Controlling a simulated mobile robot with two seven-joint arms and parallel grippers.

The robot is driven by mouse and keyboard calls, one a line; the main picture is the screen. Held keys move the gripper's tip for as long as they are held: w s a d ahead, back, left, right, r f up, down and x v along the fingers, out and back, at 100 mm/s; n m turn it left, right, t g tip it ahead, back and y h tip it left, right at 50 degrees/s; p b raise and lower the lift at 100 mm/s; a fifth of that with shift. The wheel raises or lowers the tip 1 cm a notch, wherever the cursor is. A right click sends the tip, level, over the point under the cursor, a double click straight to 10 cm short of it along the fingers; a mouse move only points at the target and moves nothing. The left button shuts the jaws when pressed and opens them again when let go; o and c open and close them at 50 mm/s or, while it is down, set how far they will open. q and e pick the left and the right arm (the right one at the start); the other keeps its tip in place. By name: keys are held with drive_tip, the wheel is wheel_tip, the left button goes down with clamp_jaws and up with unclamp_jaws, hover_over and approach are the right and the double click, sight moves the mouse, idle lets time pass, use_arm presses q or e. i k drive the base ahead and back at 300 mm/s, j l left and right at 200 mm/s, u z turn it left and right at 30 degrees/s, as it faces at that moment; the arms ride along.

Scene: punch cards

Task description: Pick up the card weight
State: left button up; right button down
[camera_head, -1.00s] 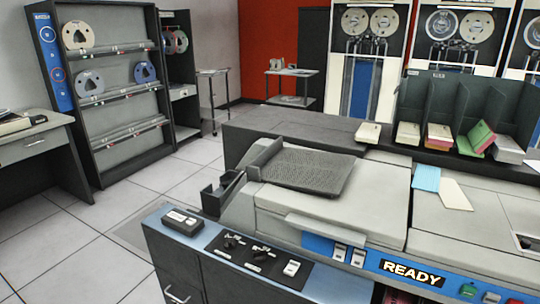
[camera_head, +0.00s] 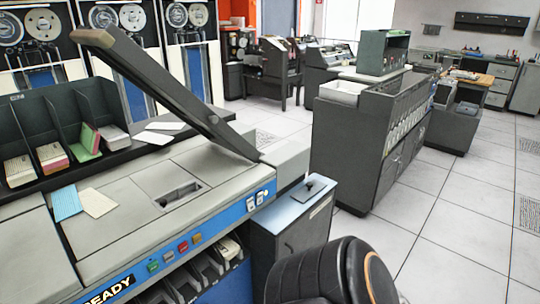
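I cannot say for certain which thing is the card weight. A dark recess (camera_head: 178,193) with a small block inside shows in the machine's top, under a raised dark lid (camera_head: 165,90). Neither gripper shows in the view.
The card machine (camera_head: 125,215) fills the left, with a dark card rack (camera_head: 60,130) holding card stacks behind it. Blue and cream cards lie on top. A long grey machine (camera_head: 365,135) stands right of the low cabinet. The tiled floor (camera_head: 465,225) at right is clear.

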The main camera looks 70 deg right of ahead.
sight(308, 191)
drive_tip(key=z, duration=2.65)
drive_tip(key=i+l+u, duration=0.15)
drive_tip(key=i+l, duration=0.3)
drive_tip(key=i+l+u, duration=0.15)
drive_tip(key=i+l, duration=0.25)
drive_tip(key=l, duration=0.15)
